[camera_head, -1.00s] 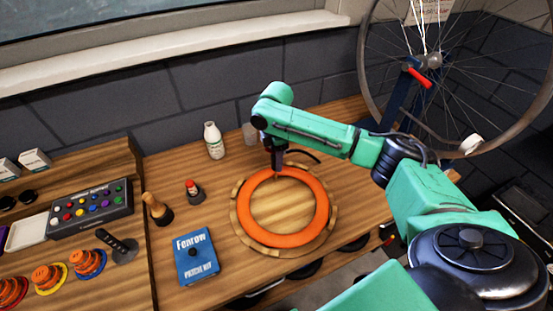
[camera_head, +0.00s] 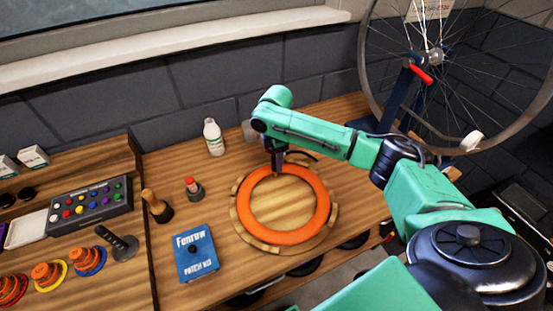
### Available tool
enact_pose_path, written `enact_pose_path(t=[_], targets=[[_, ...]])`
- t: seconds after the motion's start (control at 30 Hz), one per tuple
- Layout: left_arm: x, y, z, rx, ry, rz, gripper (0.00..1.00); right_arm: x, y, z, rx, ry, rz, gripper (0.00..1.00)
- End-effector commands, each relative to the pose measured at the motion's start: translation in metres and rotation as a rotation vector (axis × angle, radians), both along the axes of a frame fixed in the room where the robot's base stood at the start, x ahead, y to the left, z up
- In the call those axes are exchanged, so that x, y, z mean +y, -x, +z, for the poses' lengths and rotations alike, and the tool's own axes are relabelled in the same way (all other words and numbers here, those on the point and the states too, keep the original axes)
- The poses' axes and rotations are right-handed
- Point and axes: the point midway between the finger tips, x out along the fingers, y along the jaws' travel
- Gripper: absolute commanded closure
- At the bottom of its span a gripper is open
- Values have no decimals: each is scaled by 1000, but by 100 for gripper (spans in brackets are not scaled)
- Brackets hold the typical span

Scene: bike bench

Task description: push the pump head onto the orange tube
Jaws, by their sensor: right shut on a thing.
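The orange tube (camera_head: 323,213) lies flat as a ring on a round wooden holder (camera_head: 234,216) on the bench. My right gripper (camera_head: 278,170) points down at the far edge of the tube. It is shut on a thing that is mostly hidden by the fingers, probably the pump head. A dark hose (camera_head: 306,154) curves away behind the gripper. I cannot tell whether the held piece touches the tube's valve. My left gripper does not show.
A white bottle (camera_head: 213,138) and a small red-topped item (camera_head: 193,188) stand left of the holder. A blue patch kit box (camera_head: 195,253) lies in front. A wooden-handled tool (camera_head: 156,206) stands further left. A bicycle wheel (camera_head: 364,62) stands at the back right.

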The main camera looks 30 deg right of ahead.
Motion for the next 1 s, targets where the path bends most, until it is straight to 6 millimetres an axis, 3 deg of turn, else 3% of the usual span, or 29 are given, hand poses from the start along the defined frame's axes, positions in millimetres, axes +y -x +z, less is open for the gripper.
enact_pose_path(t=[0.63, 0.67, 0.7, 0.73, 1.0], targets=[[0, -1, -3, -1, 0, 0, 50, 0, 0, -13, -1, 0, 0, 100], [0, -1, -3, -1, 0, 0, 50, 0, 0, -13, -1, 0, 0, 50], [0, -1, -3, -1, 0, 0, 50, 0, 0, -13, -1, 0, 0, 34], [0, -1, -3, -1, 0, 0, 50, 0, 0, -12, -1, 0, 0, 26], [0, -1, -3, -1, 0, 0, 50, 0, 0, -13, 0, 0, 0, 26]])
